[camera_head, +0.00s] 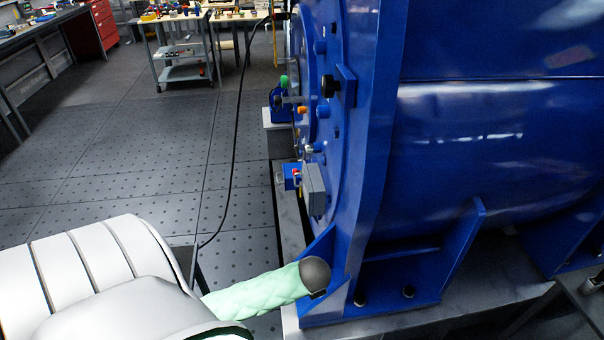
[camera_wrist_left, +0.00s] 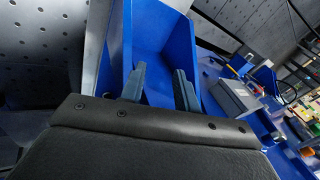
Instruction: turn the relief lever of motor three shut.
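The large blue motor (camera_head: 480,140) fills the right of the head view. Its front face carries small fittings: a green knob (camera_head: 283,80), an orange fitting (camera_head: 301,110) and a red-and-yellow fitting (camera_head: 296,177) beside a grey box (camera_head: 314,190). I cannot tell which is the relief lever. My left arm comes in from the left, its dark end low by the motor's foot; its fingers are hidden there. In the left wrist view, my left gripper (camera_wrist_left: 160,88) has two fingers apart with nothing between them, before a blue bracket (camera_wrist_left: 160,45). My right gripper is not in view.
A black cable (camera_head: 233,150) hangs left of the motor. A cart (camera_head: 183,72) stands behind. The perforated floor (camera_head: 110,160) at left is clear.

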